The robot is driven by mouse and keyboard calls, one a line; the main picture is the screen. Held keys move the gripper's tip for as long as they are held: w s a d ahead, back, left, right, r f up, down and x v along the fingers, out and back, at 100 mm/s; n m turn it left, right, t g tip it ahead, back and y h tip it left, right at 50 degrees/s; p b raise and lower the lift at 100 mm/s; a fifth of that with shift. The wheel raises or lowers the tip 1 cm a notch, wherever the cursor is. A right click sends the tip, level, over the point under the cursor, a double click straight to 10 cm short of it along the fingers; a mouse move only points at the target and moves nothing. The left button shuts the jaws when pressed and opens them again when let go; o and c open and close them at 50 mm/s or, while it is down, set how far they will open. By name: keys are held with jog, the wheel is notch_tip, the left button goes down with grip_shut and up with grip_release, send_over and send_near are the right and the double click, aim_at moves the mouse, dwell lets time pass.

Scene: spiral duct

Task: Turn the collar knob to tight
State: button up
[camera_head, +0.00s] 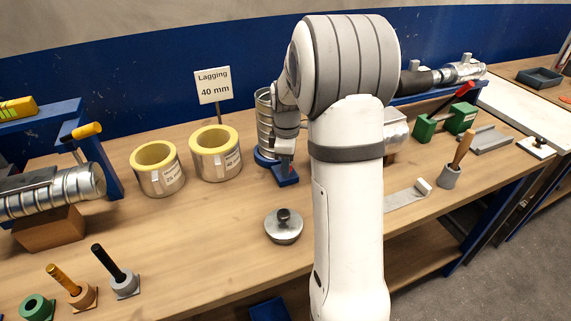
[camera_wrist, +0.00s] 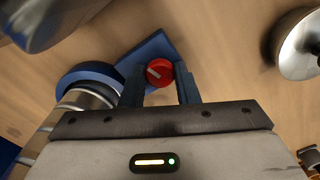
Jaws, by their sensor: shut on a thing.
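The collar knob (camera_wrist: 159,73) is round and red with a pale pointer bar across its face. In the wrist view it sits between the two fingers of my gripper (camera_wrist: 160,84), which is shut on it. The knob is at the blue base (camera_head: 287,181) of an upright spiral duct (camera_head: 264,122). In the head view only a small red spot of the knob shows beside my gripper (camera_head: 286,168). I cannot read any tight mark near the pointer. My arm hides part of the duct.
A metal lid with a black knob (camera_head: 283,227) lies in front of the duct. Two yellow-lined lagging rings (camera_head: 157,168) stand to the left, before a "Lagging 40 mm" sign (camera_head: 213,87). A green clamp (camera_head: 445,122) stands at right.

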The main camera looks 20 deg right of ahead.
jog(key=m, duration=0.4)
jog(key=shift+m, duration=0.3)
jog(key=m, duration=0.4)
jog(key=shift+m, duration=0.3)
jog(key=m, duration=0.4)
jog(key=shift+m+b, duration=0.3)
jog(key=m, duration=1.3)
jog(key=shift+m, duration=0.3)
jog(key=m, duration=0.4)
jog(key=shift+r, duration=0.1)
jog(key=shift+m, duration=2.7)
